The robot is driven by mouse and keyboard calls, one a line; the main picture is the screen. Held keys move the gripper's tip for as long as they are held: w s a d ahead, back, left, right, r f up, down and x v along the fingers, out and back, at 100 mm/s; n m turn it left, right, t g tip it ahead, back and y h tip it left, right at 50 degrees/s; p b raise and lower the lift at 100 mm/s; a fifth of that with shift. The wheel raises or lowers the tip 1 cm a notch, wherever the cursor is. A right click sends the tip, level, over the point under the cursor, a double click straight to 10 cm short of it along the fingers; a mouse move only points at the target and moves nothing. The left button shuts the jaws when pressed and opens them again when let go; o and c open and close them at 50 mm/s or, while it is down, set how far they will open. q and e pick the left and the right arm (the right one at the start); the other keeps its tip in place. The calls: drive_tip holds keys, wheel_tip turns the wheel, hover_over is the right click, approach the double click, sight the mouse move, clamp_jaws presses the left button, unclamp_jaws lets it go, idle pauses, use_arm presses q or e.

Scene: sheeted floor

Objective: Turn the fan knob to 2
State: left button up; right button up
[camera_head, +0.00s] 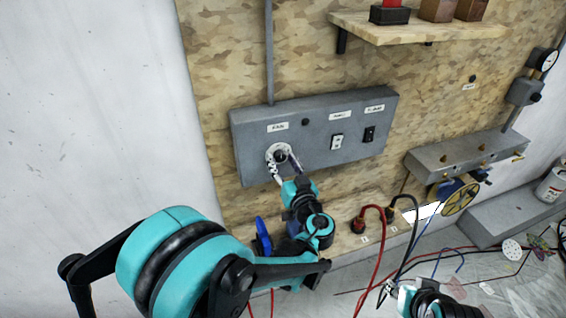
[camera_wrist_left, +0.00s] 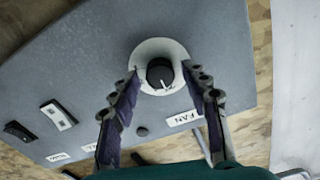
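The fan knob (camera_head: 280,156) is a dark round knob on a pale round dial on the grey panel (camera_head: 345,122). In the left wrist view the knob (camera_wrist_left: 160,72) shows a white pointer mark aimed toward the FAN label (camera_wrist_left: 184,118); the dial's numbers are not readable. My left gripper (camera_head: 284,165) is in front of the dial. In the left wrist view its two fingers (camera_wrist_left: 161,76) are open, one on each side of the knob, with gaps between. My right gripper (camera_head: 392,289) is low at the bottom right; its fingers are too small to judge.
A white switch (camera_head: 337,142) and a black switch (camera_head: 369,134) sit right of the dial on the panel. A wooden shelf (camera_head: 415,27) is above. Red and black cables (camera_head: 380,230) hang near my right gripper. A metal manifold (camera_head: 465,153) is at right.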

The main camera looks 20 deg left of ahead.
use_arm(q)
clamp_jaws()
drive_tip(key=shift+m, duration=0.3)
drive_tip(key=m+b, duration=0.1)
drive_tip(key=m, duration=0.1)
drive_tip(key=shift+m, duration=0.4)
drive_tip(key=m+b, duration=0.1)
drive_tip(key=m, duration=0.3)
drive_tip(key=shift+m, duration=0.3)
drive_tip(key=m, duration=0.3)
drive_tip(key=shift+m, duration=0.3)
drive_tip(key=shift+m+b, duration=0.5)
drive_tip(key=shift+m, duration=1.5)
